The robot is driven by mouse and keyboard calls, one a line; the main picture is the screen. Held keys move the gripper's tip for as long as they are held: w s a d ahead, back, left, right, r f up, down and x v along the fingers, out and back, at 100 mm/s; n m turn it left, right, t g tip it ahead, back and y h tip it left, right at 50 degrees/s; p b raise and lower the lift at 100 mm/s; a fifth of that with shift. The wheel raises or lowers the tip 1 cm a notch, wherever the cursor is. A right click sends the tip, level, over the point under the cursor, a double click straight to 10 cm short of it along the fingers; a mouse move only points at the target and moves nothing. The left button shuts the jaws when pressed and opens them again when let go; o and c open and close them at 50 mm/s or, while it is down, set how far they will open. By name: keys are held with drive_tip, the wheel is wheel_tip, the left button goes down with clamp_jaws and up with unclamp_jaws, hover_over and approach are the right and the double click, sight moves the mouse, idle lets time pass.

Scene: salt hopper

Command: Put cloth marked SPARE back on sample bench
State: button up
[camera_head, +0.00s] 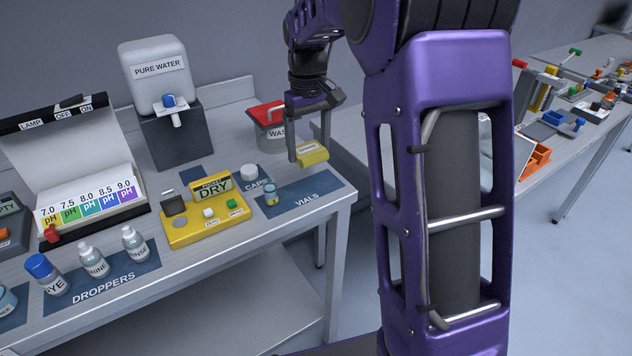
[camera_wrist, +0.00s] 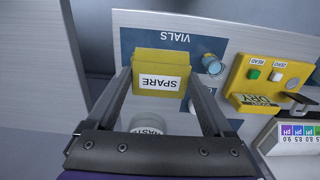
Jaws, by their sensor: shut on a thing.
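The yellow cloth (camera_wrist: 160,65) bears a white SPARE label and shows upside down in the wrist view. My gripper (camera_wrist: 160,80) is shut on it, with one finger along each side. In the head view the cloth (camera_head: 314,156) hangs from my gripper (camera_head: 309,149) over the right end of the bench (camera_head: 344,197), near the VIALS mat (camera_head: 315,198). It looks a little above the top, but I cannot tell the exact gap.
A WASTE bin (camera_head: 268,131) with a red lid stands just behind the cloth. A small vial (camera_head: 271,196), a white cap (camera_head: 249,172) and a yellow DRY meter (camera_head: 190,232) stand to the left. Another bench (camera_head: 573,160) with parts is at right.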

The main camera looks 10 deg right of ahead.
sight(309, 187)
wheel_tip(309, 187, down, 8)
drive_tip(key=shift+r+b, duration=0.1)
drive_tip(key=shift+b, duration=0.45)
drive_tip(key=o, duration=1.1)
drive_tip(key=shift+f, duration=0.2)
drive_tip(key=shift+c, duration=0.2)
drive_tip(key=shift+r, duration=0.1)
wheel_tip(309, 187, up, 12)
drive_tip(key=shift+r+p, duration=0.1)
drive_tip(key=shift+p, duration=0.95)
drive_tip(key=shift+a, duration=0.1)
